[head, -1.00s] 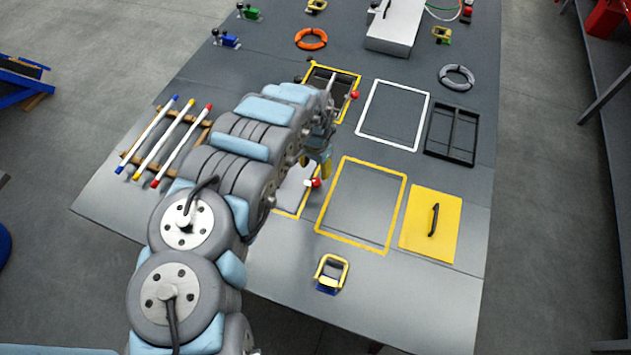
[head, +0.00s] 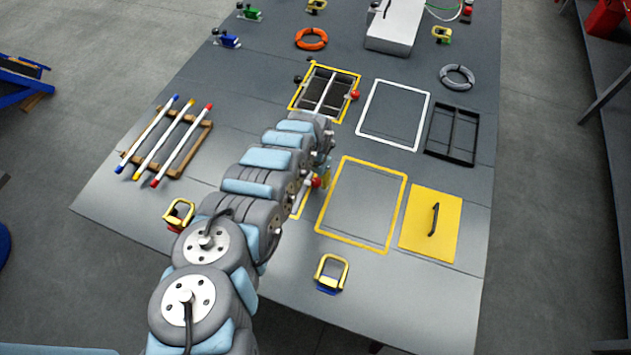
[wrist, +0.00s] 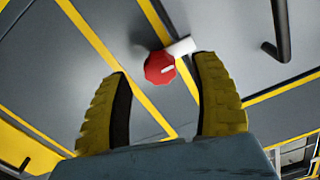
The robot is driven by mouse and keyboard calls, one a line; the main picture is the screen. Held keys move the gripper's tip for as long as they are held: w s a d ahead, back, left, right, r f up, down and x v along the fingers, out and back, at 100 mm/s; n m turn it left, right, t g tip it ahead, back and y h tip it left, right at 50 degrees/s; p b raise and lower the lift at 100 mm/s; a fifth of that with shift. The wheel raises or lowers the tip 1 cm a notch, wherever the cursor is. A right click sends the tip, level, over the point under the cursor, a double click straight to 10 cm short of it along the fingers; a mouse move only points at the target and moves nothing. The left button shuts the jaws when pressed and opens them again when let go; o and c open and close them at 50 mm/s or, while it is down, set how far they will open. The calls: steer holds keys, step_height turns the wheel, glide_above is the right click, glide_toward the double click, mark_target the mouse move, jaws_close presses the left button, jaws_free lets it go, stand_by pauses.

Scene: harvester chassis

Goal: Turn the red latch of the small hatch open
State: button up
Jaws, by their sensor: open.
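The latch has a red knob (wrist: 159,67) and a short white arm (wrist: 183,47); in the wrist view it crosses a yellow border line. In the head view the red knob (head: 316,181) shows at the right edge of the small hatch's yellow frame (head: 299,204), which my arm mostly hides. My gripper (wrist: 164,71) is open, its two yellow fingers on either side of the knob in the picture. I cannot tell whether they touch the latch.
A dark handle (wrist: 281,30) stands on the grey panel at upper right in the wrist view. Right of the latch lie a yellow-framed opening (head: 346,242) and a yellow cover (head: 417,240) with a black handle. A barred opening (head: 296,104) lies behind.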

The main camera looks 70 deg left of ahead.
steer(key=shift+d+f, duration=0.15)
steer(key=shift+f, duration=1.1)
jaws_close()
